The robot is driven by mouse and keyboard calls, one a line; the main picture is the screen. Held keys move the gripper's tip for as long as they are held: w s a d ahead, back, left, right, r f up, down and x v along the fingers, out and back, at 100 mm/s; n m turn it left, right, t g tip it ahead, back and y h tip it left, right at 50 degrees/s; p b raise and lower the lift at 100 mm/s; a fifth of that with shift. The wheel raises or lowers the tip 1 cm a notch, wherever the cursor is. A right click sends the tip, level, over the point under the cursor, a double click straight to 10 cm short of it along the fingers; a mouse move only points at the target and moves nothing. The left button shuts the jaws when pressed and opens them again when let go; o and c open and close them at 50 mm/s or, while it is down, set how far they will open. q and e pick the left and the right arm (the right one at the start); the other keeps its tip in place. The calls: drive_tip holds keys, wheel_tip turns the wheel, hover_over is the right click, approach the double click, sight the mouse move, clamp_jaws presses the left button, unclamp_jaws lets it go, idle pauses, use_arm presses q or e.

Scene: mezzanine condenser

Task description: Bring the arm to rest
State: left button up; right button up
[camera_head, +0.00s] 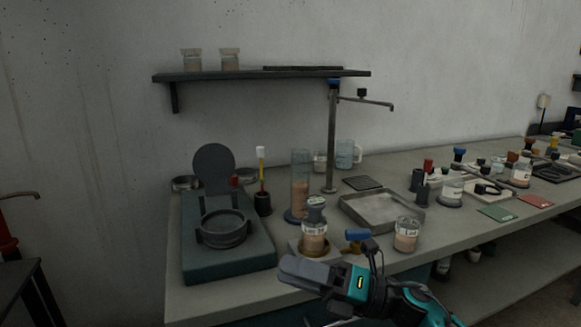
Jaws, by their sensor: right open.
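My right gripper (290,270) is at the bottom centre, on the teal arm that comes in from the lower right. Its dark fingers point left, in front of the bench's near edge in the picture, and I see nothing between them. A stoppered glass bottle (314,240) with pinkish contents and a label stands upright on a small square stand just behind the gripper. The two look apart, though the fingers hide part of the bench there. My left gripper is not in view.
The grey bench (180,297) holds a dark green device (228,263) at left, a measuring cylinder (300,185), a shallow tray (383,222) and a labelled beaker (406,236). A tap post (332,140) rises behind. Several bottles stand at right. A shelf (260,75) hangs above.

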drive_tip(key=s+d+f+m+t+h, duration=0.1)
drive_tip(key=d+f+m+t+h, duration=0.25)
drive_tip(key=m, duration=0.45)
drive_tip(key=s+d+f+m+t+h+p, duration=0.15)
drive_tip(key=f+m+t+h, duration=0.3)
drive_tip(key=m, duration=0.45)
drive_tip(key=d+f+m+t+h, duration=0.3)
drive_tip(key=d+f+m+t, duration=0.15)
drive_tip(key=m, duration=0.35)
drive_tip(key=s+d+f+m+g+h, duration=0.2)
drive_tip(key=s+d+f+m+h, duration=0.1)
drive_tip(key=s+f+m, duration=0.3)
drive_tip(key=s+d+f+m+g+h, duration=0.3)
drive_tip(key=s+f+m, duration=0.3)
drive_tip(key=s+f, duration=0.2)
drive_tip(key=shift+s+d+m+g+h+p, duration=0.3)
drive_tip(key=shift+s+d+g+h+p, duration=0.1)
drive_tip(key=shift+s+d+h, duration=0.3)
